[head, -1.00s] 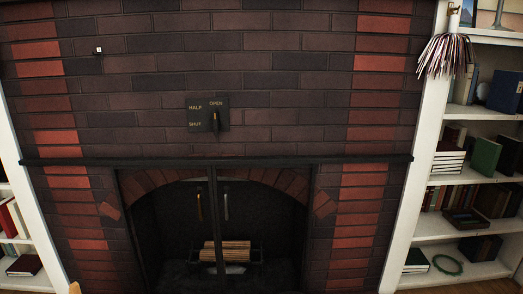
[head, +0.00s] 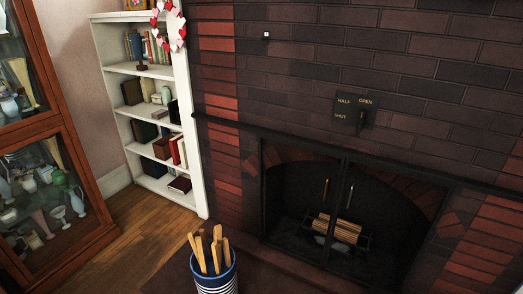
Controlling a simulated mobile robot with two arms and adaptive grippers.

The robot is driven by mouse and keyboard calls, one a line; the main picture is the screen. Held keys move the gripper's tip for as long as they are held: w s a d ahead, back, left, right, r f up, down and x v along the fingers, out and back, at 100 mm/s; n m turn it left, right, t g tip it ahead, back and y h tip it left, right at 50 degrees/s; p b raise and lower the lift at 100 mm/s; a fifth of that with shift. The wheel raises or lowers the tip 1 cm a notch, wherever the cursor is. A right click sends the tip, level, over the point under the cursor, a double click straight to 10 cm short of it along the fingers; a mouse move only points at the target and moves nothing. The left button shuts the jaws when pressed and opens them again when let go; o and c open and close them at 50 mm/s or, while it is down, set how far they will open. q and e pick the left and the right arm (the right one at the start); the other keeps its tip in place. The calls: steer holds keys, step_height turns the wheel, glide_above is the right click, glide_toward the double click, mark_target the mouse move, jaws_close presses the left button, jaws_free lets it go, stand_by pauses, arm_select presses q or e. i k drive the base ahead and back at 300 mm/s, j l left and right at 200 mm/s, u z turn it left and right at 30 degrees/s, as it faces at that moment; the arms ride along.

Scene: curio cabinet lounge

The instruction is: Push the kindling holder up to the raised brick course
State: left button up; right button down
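The kindling holder (head: 217,284) is a blue and white striped bucket at the bottom of the head view, its lower part cut off by the frame. Several pale wood sticks (head: 207,252) stand up out of it. It stands in front of the brick fireplace, to the left of the glass doors (head: 335,215). A low brick ledge (head: 285,262) runs along the foot of the fireplace, behind and right of the holder. I cannot tell the exact gap between them. Neither of my grippers is in view.
A glass curio cabinet (head: 75,150) full of vases stands at the far left. A white bookshelf (head: 203,180) stands between it and the fireplace. Bare wood floor (head: 150,225) lies between cabinet and holder. A damper plate (head: 352,112) is on the bricks.

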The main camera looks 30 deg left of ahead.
mark_target(214, 264)
steer(key=u, duration=1.35)
